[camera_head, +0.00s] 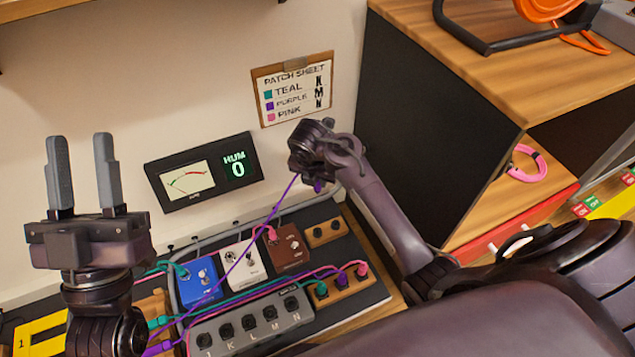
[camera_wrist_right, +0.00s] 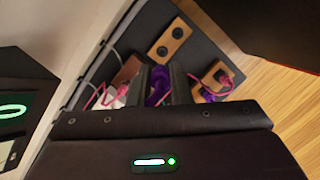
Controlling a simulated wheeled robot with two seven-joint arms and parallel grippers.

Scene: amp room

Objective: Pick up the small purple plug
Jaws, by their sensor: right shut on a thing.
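The small purple plug (camera_wrist_right: 160,82) is between the fingers of my right gripper (camera_wrist_right: 166,86) in the right wrist view. My right gripper (camera_head: 318,182) is shut on it and holds it above the pedal board in the head view. A purple cable (camera_head: 243,256) runs taut from it down to the lower left. Another purple plug (camera_head: 342,277) sits in the wooden jack block at the board's right. My left gripper (camera_head: 84,170) is open and empty, fingers up, at the left.
The board (camera_head: 366,299) carries a blue pedal (camera_head: 200,282), a white pedal (camera_head: 243,260), a brown pedal (camera_head: 288,247) and a grey box (camera_head: 252,325) with lettered jacks. Teal and pink cables cross it. A meter reading HUM 0 (camera_head: 203,170) and a patch sheet (camera_head: 292,90) are behind.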

